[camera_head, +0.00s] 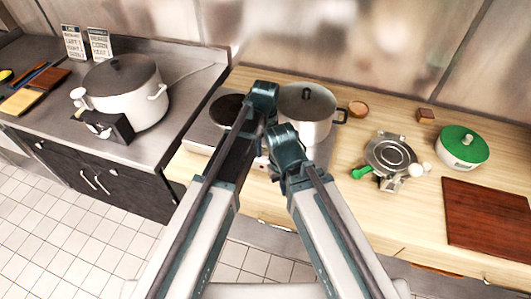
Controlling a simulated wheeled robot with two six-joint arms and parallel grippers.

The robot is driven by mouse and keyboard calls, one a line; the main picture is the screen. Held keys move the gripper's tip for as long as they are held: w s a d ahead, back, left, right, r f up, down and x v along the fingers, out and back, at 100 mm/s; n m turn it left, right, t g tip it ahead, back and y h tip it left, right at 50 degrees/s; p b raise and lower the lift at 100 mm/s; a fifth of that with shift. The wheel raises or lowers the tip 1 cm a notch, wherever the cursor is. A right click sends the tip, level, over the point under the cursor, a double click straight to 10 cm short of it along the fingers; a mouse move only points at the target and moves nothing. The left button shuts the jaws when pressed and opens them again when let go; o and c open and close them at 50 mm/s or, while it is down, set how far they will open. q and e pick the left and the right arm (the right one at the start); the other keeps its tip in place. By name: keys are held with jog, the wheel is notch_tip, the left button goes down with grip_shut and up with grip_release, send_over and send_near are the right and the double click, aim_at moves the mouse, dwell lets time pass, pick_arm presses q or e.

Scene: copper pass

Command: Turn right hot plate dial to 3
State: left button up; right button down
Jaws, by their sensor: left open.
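The hot plate (196,136) is a pale two-burner unit on the wooden counter. Its left burner (227,108) is dark and bare. A lidded grey pot (310,112) stands on its right side. My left gripper (264,98) is over the middle of the hot plate, left of the pot, and is open with nothing seen in it. My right gripper (286,142) is in front of the pot, low over the front of the hot plate; its fingers cannot be made out. My arms cover much of the hot plate's front, and I cannot make out the right dial or its setting.
A large white pot (122,92) stands on the steel counter at left. On the wooden counter at right are a metal strainer (390,154), a green-lidded pot (462,146) and a brown board (488,214).

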pick_arm(q)
jog(key=shift+f, duration=0.5)
jog(key=shift+c, duration=0.3)
grip_shut()
